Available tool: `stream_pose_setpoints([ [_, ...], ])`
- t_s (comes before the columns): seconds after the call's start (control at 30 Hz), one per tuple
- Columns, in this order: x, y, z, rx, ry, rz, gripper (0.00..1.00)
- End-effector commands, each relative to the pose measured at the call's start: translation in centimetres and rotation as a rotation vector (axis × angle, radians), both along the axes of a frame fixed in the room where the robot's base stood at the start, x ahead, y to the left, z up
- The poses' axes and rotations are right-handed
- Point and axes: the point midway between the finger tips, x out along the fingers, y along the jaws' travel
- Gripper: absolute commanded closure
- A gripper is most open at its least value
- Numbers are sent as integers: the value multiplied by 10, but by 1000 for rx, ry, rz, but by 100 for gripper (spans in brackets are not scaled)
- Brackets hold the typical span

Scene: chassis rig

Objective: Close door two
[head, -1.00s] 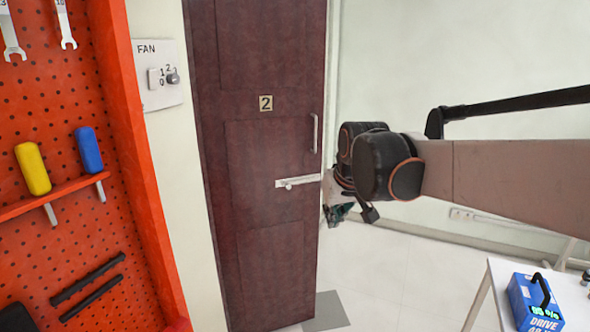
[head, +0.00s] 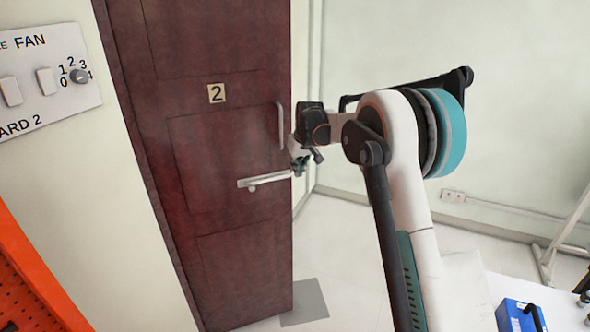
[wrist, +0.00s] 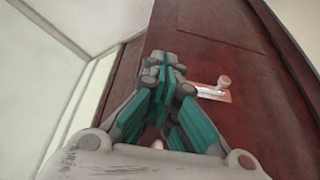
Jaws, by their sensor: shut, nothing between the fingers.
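My gripper (head: 299,168) is at the door's right edge, near bolt height. In the wrist view the teal fingers (wrist: 168,75) are shut and empty, with the door face (wrist: 225,60) and bolt (wrist: 212,92) behind. Whether they touch the door cannot be told.
A fan switch panel (head: 45,75) is on the wall left of the door. An orange pegboard (head: 30,275) is at lower left. A white table (head: 480,290) with a blue box (head: 518,317) is at lower right. A grey mat (head: 306,303) lies by the door's foot.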

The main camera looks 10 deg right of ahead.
Motion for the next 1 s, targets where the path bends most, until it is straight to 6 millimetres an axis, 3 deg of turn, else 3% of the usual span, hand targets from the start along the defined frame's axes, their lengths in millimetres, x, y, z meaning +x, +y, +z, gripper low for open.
stream_pose_setpoints([
  [0.27, 11, 1, -20, 0, 4, 4, 100],
  [0.73, 43, 6, -103, 0, 4, 3, 100],
  [1.0, 74, 10, -101, 0, 4, 2, 100],
])
